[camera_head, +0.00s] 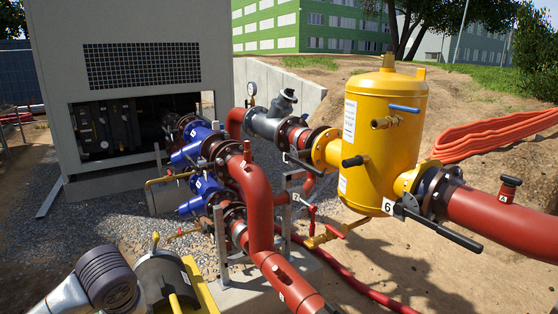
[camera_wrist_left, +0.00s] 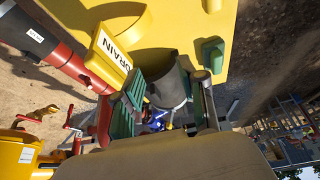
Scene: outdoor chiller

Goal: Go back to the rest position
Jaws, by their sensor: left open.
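My left gripper (camera_wrist_left: 168,100) shows in the left wrist view with its two fingers apart, green pads on them. A dark grey cylindrical part (camera_wrist_left: 165,75) shows between and beyond the fingers; I cannot tell whether they touch it. Behind it is a yellow body (camera_wrist_left: 190,20) with a white label reading DRAIN (camera_wrist_left: 115,50). In the head view, part of my left arm (camera_head: 105,275) is at the bottom left, beside a dark grey cylinder with yellow parts (camera_head: 165,280). The left fingers are not clearly visible there. My right gripper is in neither view.
A yellow tank (camera_head: 380,140) with a valve labelled 6 stands right of centre. Red pipes (camera_head: 258,200) and blue fittings (camera_head: 200,145) fill the middle. A grey chiller cabinet (camera_head: 135,30) stands behind left. Orange hoses (camera_head: 490,135) lie at right. Gravel is open at left.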

